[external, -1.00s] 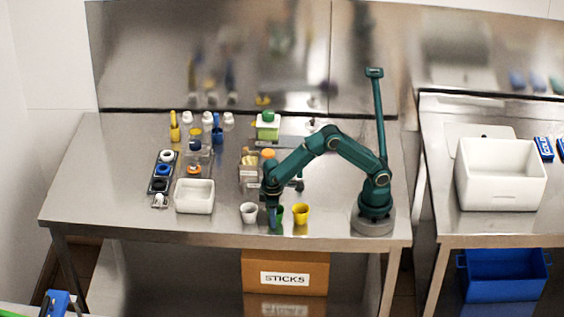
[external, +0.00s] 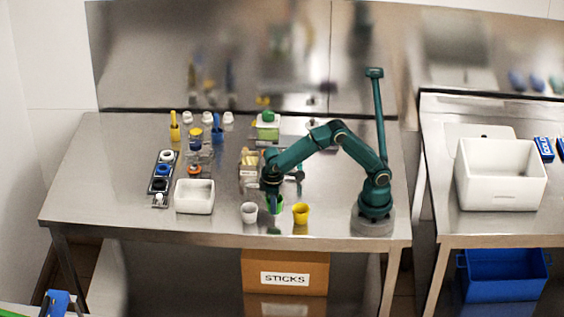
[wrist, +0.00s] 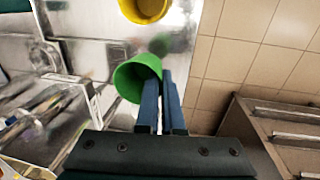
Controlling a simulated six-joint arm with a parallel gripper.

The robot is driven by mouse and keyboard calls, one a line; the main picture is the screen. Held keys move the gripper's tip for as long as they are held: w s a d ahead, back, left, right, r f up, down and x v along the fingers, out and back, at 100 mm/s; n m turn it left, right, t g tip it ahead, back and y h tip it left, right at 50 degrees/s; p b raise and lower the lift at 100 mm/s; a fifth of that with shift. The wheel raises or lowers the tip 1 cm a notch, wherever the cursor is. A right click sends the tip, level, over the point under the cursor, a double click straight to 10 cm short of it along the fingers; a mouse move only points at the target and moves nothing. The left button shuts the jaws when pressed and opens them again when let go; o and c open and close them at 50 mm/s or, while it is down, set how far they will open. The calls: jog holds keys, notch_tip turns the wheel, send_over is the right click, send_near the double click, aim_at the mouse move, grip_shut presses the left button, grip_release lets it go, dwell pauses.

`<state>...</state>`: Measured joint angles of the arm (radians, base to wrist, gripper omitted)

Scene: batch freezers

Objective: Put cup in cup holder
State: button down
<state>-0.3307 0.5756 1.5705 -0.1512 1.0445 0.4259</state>
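A green cup (external: 277,206) is at the front of the steel table; it also shows in the wrist view (wrist: 130,78), tilted, with its open mouth visible. My gripper (wrist: 158,84) has its two blue fingers close together at the cup's rim, pinching its wall. The cup seems just above the table, with its reflection apart from it. A white cup (external: 249,212) stands to its left and a yellow cup (external: 301,213) to its right. A dark rack (external: 151,187) with several round pieces lies at the left; I cannot tell whether it is the cup holder.
A white tray (external: 194,196) sits left of the cups. A container of sticks (external: 249,172) and a green-topped box (external: 267,128) stand behind. Several bottles are at the back left. The table's front edge is close to the cups.

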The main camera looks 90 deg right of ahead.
jog(key=s+a+r, duration=0.6)
jog(key=s+a, duration=0.1)
jog(key=a, duration=0.2)
jog(key=w+d+r+m, duration=0.1)
jog(key=w+d+r, duration=0.1)
jog(key=d, duration=0.6)
jog(key=w+d+r+m, duration=0.2)
jog(key=d, duration=0.6)
jog(key=w+d+r+m, duration=0.1)
jog(key=w+d+r, duration=0.1)
jog(key=d, duration=0.6)
jog(key=w+d+f+n, duration=0.3)
jog(key=d+f, duration=0.2)
jog(key=d, duration=0.1)
jog(key=f, duration=0.9)
jog(key=shift+w+d+f, duration=0.15)
jog(key=shift+w+f, duration=0.1)
jog(key=shift+f, duration=0.15)
jog(key=shift+f, duration=0.1)
